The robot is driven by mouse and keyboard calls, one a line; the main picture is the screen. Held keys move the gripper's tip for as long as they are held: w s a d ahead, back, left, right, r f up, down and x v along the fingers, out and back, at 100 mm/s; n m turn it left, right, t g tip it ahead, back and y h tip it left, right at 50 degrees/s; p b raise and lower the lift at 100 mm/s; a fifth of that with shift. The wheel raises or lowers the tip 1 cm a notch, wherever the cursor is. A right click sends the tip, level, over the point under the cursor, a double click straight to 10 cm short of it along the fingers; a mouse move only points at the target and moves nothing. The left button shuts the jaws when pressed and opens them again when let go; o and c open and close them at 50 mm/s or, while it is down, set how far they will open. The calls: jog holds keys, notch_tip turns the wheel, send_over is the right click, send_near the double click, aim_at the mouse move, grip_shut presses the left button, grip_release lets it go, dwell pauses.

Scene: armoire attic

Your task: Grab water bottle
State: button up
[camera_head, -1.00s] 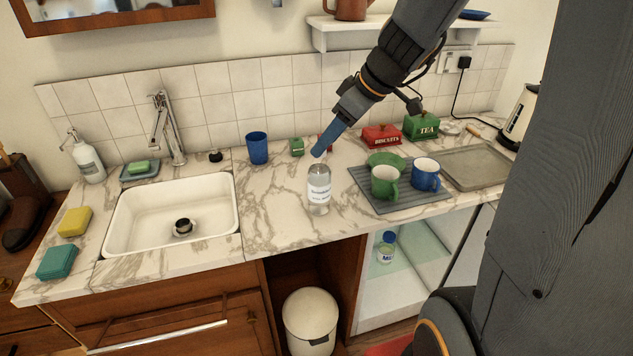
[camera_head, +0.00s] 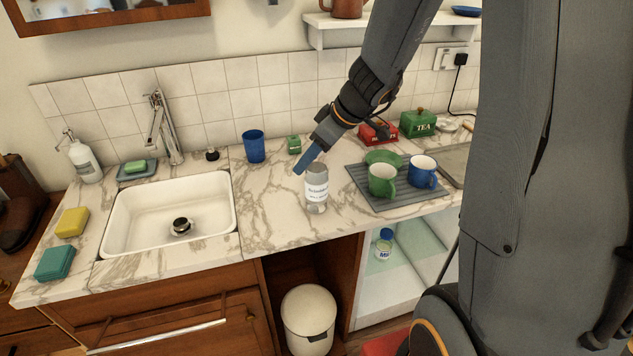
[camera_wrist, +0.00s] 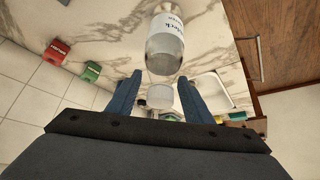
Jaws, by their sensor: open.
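The water bottle (camera_head: 316,190) is clear with a white label and stands upright on the marble counter, right of the sink. My gripper (camera_head: 303,165) has blue fingers and points down and left, at the height of the bottle's top. In the wrist view its two fingers (camera_wrist: 160,76) are apart, with no object held. In the head view the fingers overlap the bottle's upper part, so contact cannot be told.
A green mug (camera_head: 382,181) and a blue mug (camera_head: 422,172) stand on a grey mat (camera_head: 399,199) to the right. A blue cup (camera_head: 254,147) and a small green tin (camera_head: 294,144) stand behind. The sink (camera_head: 122,237) is left. The counter left of the bottle is clear.

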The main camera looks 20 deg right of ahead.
jog(key=shift+w+a+f, duration=0.1)
jog(key=shift+f, duration=0.15)
grip_shut()
jog(key=shift+f, duration=0.15)
dwell(1.2)
